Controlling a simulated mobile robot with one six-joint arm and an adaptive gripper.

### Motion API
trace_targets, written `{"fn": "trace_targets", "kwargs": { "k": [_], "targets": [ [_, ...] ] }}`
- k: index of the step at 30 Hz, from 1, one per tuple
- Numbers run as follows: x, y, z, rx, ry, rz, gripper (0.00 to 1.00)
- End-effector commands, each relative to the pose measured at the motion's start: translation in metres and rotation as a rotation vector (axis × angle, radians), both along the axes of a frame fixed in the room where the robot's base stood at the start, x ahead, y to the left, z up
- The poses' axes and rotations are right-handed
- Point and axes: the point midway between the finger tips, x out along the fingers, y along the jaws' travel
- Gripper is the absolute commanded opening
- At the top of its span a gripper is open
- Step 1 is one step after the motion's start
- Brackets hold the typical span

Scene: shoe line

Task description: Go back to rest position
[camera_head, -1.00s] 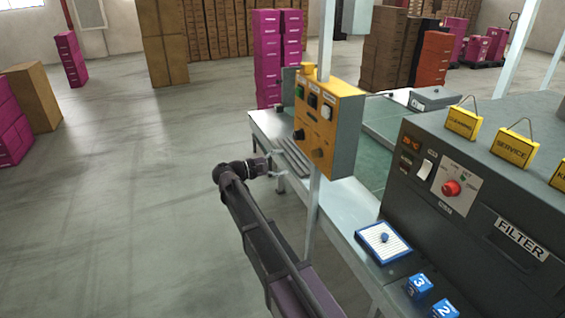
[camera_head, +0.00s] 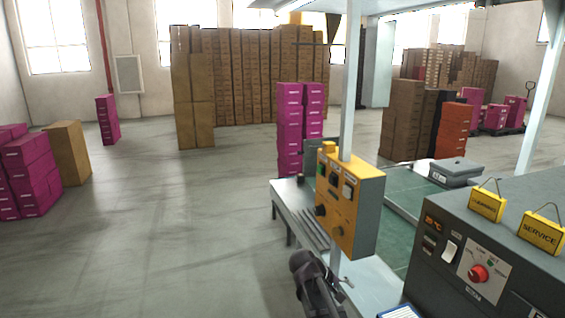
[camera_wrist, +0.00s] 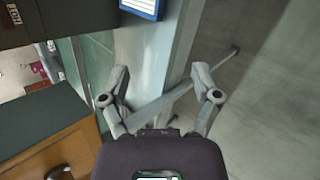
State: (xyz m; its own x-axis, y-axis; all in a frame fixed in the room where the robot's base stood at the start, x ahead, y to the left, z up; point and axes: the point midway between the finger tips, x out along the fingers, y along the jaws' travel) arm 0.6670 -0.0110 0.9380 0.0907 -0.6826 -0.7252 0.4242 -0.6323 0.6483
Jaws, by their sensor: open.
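My gripper (camera_wrist: 161,88) shows in the wrist view with its two fingers spread apart and nothing between them. Beyond the fingers are a pale metal post and bar and the grey floor. In the head view my arm shows at the bottom, just left of the post and below the yellow control box (camera_head: 352,207). The gripper's fingers are small and hard to make out there.
The workbench (camera_head: 286,196) with the control box and the dark machine (camera_head: 445,262) stands close on the right. A post (camera_head: 347,100) rises beside my arm. Pink boxes (camera_head: 289,130) stand behind the bench.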

Motion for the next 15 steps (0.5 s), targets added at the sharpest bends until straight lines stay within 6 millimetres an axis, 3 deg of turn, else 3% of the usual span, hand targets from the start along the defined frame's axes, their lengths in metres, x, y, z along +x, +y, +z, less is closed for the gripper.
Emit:
{"fn": "trace_targets", "kwargs": {
  "k": [1, 3, 15],
  "targets": [
    [-0.018, -0.006, -0.003, 0.063, -0.007, -0.035, 0.80],
    [-0.034, -0.009, -0.010, 0.154, -0.018, -0.083, 0.80],
    [-0.114, 0.002, -0.025, 0.630, -0.071, -0.369, 0.80]
  ]
}}
